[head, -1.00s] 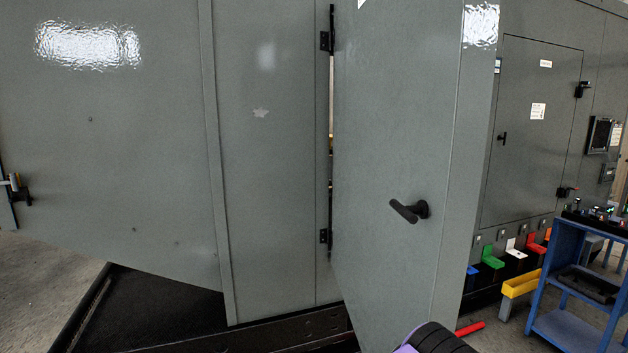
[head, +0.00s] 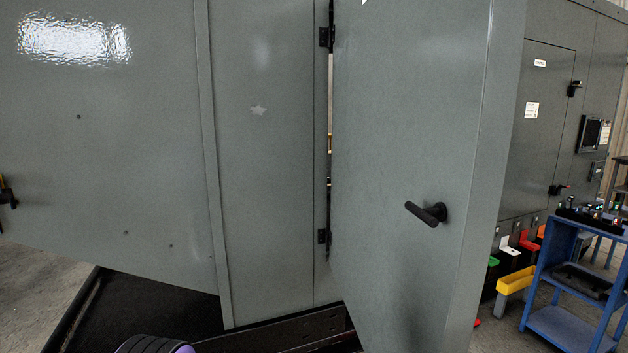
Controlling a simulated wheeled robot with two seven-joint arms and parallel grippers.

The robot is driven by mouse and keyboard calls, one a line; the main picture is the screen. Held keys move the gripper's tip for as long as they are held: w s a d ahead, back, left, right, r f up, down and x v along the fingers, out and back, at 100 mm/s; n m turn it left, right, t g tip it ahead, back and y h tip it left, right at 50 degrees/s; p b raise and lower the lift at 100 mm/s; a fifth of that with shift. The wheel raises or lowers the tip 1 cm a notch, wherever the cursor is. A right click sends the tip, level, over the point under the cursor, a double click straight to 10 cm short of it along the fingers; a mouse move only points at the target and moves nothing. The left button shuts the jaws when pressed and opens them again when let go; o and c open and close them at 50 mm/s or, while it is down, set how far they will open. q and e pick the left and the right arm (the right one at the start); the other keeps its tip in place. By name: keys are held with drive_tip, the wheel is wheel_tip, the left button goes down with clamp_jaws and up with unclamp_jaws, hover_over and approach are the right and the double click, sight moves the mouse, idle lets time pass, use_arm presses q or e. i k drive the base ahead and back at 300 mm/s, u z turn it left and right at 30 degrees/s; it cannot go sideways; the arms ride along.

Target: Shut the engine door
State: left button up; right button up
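A large grey door (head: 400,130) stands open in the middle of the head view, hinged along its left edge. A black lever handle (head: 427,212) sits on the face turned to me. Another large grey door panel (head: 110,150) fills the left and swings out over the floor, with a dark latch (head: 7,192) at its far left edge. I cannot tell from the picture which of the two is the engine door. Neither gripper shows. Only a black ribbed part with purple, probably of my own arm, shows at the bottom edge.
A closed smaller door (head: 540,120) is in the enclosure wall on the right. A blue cart (head: 570,328) and a yellow bin (head: 515,281) stand on the right. Dark base rails (head: 280,330) run below the panels. Bare floor (head: 35,285) shows at lower left.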

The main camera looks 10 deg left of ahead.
sight(425, 92)
drive_tip(key=z, duration=2.9)
drive_tip(key=k, duration=0.95)
drive_tip(key=u, duration=1.05)
drive_tip(key=i, duration=0.5)
